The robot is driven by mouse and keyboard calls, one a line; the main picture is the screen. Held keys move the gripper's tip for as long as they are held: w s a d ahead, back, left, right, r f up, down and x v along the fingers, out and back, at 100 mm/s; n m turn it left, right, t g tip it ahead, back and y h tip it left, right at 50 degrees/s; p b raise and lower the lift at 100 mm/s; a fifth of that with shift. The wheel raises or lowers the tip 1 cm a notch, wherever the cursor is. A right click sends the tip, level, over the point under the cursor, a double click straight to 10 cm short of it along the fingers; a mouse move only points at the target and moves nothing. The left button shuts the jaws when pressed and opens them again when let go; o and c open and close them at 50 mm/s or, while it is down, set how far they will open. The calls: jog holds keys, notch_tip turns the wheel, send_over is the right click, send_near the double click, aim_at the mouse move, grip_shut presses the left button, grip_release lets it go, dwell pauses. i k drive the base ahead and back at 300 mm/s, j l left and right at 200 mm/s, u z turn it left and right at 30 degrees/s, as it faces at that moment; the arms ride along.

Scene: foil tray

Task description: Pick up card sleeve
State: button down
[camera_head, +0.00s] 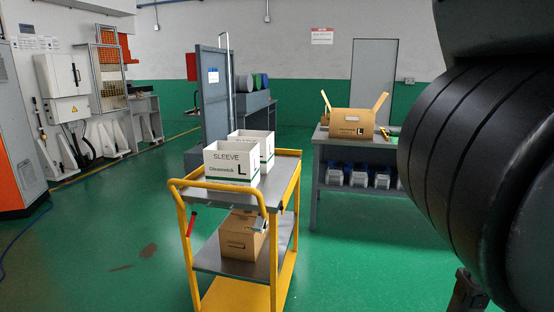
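Two white card sleeves stand upright and open-topped on the top shelf of a yellow-framed cart. The front card sleeve (231,164) reads "SLEEVE" with a large "L" and a thin green stripe near its base. The rear card sleeve (256,142) stands just behind it to the right and is partly hidden by it. A dark part at the bottom right edge seems to be my gripper (468,292); it is cut off, and its fingers cannot be made out. It is well to the right of the cart, apart from both sleeves.
The cart (267,200) has a raised yellow handle at its near left and a brown carton (241,236) on its lower shelf. A workbench (318,150) behind right bears an open brown box (351,123). Green floor is clear around the cart. My arm fills the right side.

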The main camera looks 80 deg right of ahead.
aim_at(233, 163)
jog(key=i+z, duration=0.15)
jog(key=z, duration=1.65)
